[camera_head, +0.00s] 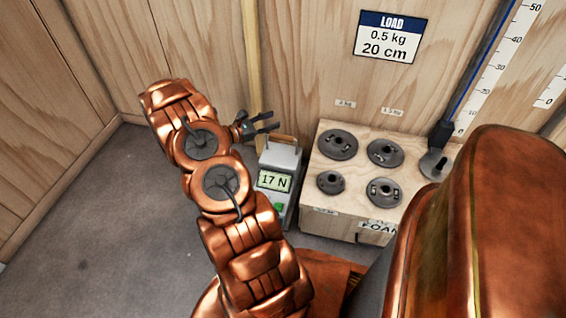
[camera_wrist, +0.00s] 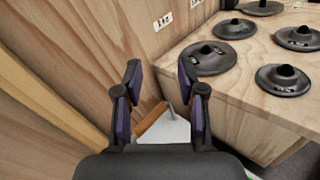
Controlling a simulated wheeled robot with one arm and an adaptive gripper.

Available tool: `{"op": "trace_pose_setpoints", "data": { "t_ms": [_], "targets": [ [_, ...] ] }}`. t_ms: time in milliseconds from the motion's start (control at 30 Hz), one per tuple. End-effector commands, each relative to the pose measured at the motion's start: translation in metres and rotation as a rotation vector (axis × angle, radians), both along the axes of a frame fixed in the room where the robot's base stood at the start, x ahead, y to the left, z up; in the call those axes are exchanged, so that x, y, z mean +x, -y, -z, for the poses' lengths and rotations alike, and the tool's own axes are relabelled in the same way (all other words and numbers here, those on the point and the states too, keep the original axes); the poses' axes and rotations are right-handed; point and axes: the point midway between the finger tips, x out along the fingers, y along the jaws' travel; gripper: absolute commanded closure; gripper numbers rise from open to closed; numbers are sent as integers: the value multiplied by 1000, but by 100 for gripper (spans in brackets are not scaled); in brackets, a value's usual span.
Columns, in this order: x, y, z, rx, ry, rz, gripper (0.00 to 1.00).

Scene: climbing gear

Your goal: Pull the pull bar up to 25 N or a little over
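The grey force gauge (camera_head: 293,160) stands on the floor beside the wooden box, and its display (camera_head: 273,180) reads 17 N. A brown wooden bar (camera_head: 284,137), which looks like the pull bar, lies across its top. In the wrist view the bar (camera_wrist: 154,119) shows beyond the gap between my fingers, partly hidden by the gripper body. My gripper (camera_head: 273,122) is open and empty, just left of and above the bar in the head view. Its fingers (camera_wrist: 160,78) are spread and do not appear to touch the bar.
The wooden box (camera_head: 340,206) right of the gauge carries several dark round weights (camera_head: 385,152). A load sign (camera_head: 390,37) reads 0.5 kg, 20 cm. A pale wooden strip (camera_head: 251,60) runs up the wall behind my gripper. Grey floor (camera_head: 90,230) at left is clear.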

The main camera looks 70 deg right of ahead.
Motion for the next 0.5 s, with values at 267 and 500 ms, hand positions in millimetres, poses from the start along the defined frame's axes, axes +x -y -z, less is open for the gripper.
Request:
{"op": "trace_pose_setpoints", "data": {
  "t_ms": [267, 500],
  "targets": [
    [-16, 37, 130, 36, -133, -99, 60],
    [-25, 51, 205, 67, -199, -171, 60]
  ]
}}
